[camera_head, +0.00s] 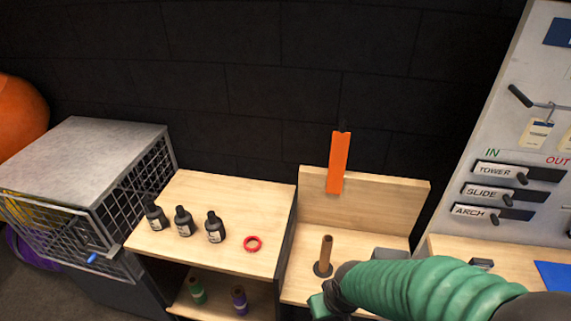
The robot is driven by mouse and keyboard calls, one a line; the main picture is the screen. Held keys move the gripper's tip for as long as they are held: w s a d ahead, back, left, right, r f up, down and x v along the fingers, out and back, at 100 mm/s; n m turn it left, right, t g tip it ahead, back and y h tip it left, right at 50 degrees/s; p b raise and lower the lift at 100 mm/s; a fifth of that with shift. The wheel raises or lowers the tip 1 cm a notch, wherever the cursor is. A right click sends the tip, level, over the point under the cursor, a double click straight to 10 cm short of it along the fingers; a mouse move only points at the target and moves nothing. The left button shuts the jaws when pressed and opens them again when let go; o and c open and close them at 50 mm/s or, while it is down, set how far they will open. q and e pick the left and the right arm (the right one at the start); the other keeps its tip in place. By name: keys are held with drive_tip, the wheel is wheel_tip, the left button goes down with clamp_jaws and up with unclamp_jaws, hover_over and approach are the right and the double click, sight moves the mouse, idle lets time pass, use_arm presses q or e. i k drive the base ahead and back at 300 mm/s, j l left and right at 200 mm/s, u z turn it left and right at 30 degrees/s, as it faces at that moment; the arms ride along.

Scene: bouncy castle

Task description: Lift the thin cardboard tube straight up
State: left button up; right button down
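The thin brown cardboard tube (326,250) stands upright on a round dark base (322,270) on the right-hand wooden bench. My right arm, in a green ribbed sleeve, comes in from the right. Its gripper end (322,302) is low in the picture, just in front of and below the tube's base. The fingers are mostly hidden, so I cannot tell whether they are open or shut. I see no grip on the tube. My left gripper is not in view.
An orange strip (339,163) rises at the bench's wooden backboard (385,203). Several dark bottles and a red ring (253,243) are on the left bench (230,195). A wire cage (85,160) stands far left. A panel with labelled sliders (500,190) is at right.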

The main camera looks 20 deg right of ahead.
sight(327, 239)
drive_tip(key=z, duration=0.95)
drive_tip(key=i+z, duration=0.35)
drive_tip(key=i+j+z, duration=0.1)
drive_tip(key=z, duration=0.25)
drive_tip(key=i+j+z, duration=0.35)
drive_tip(key=k+l, duration=0.05)
drive_tip(key=l, duration=0.05)
